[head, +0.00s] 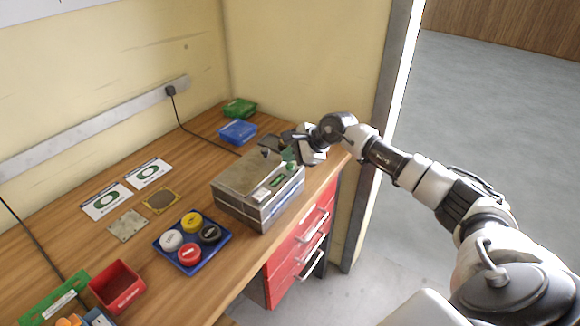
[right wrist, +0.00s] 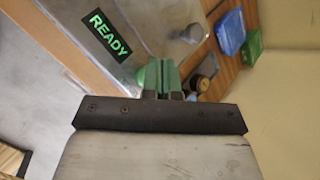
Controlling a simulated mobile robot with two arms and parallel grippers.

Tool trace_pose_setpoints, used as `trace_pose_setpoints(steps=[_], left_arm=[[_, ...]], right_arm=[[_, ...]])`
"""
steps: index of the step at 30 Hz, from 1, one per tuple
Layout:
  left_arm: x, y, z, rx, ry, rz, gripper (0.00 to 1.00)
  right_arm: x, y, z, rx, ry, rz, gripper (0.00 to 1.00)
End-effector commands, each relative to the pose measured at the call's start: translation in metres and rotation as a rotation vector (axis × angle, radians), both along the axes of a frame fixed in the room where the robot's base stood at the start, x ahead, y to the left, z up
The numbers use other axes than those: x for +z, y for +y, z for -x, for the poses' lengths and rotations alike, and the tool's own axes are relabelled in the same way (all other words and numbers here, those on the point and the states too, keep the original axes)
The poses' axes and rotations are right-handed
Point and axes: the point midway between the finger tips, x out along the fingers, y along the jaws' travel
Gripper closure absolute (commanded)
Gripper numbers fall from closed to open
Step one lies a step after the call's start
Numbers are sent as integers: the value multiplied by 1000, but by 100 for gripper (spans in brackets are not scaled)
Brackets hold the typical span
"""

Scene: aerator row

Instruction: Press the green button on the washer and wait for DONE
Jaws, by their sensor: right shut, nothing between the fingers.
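The washer (head: 240,200) is a grey metal box on the wooden bench in the head view. Its small display shows in the head view (head: 277,181), and in the right wrist view the display (right wrist: 108,36) reads READY in green. My right gripper (head: 290,157) is over the back right part of the washer's top. In the right wrist view its green fingertips (right wrist: 160,76) are together, with nothing between them, close to the washer's top. My left gripper is not in view.
A blue bin (head: 238,132) and a green bin (head: 240,108) stand behind the washer. A blue tray (head: 163,242) with several coloured round caps and a red bin (head: 117,287) stand to the left. Red drawers (head: 300,251) are under the bench.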

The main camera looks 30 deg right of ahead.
Motion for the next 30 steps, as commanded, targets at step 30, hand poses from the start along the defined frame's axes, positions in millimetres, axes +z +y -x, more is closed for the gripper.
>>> trace_pose_setpoints(steps=[30], left_arm=[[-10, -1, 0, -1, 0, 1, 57]], right_arm=[[-8, 0, 0, 0, 0, 0, 100]])
